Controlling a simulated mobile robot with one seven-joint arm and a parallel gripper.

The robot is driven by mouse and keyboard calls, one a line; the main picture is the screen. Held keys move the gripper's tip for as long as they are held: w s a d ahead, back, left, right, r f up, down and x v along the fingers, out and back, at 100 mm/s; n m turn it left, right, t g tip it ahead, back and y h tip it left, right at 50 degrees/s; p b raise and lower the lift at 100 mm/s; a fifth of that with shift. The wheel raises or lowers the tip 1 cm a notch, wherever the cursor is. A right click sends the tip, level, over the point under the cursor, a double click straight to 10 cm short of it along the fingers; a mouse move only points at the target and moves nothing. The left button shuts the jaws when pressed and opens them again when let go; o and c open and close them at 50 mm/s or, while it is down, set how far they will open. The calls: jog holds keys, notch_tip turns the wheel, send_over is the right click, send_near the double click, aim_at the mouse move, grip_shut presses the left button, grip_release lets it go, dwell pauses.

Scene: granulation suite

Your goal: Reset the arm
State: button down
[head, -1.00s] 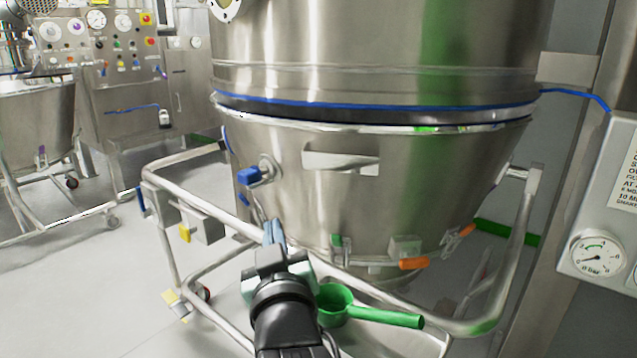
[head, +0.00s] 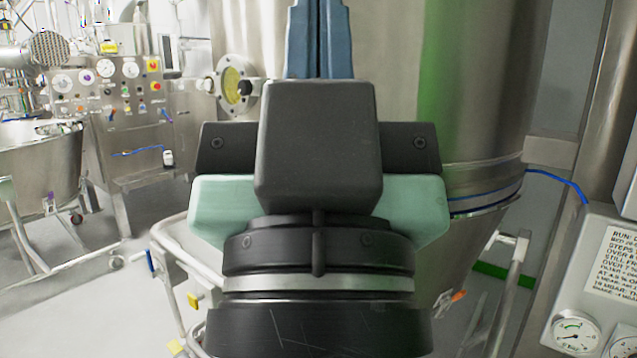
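My gripper (head: 319,40) is raised close in front of the head camera and points upward and away. Its two blue fingers stand side by side with only a thin dark line between them, so it looks shut. The dark wrist and pale green gripper body fill the middle of the view. They hide much of the large steel vessel (head: 480,80) behind.
A tubular steel frame (head: 180,262) stands below the vessel. A panel with pressure gauges (head: 573,338) is at the right edge. A control cabinet (head: 120,95) and another steel bowl (head: 45,170) stand at the left. Grey floor (head: 100,310) is open at lower left.

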notch_tip(320, 180, up, 22)
jog(key=p, duration=1.9)
jog(key=shift+p, duration=0.3)
jog(key=shift+f, duration=0.1)
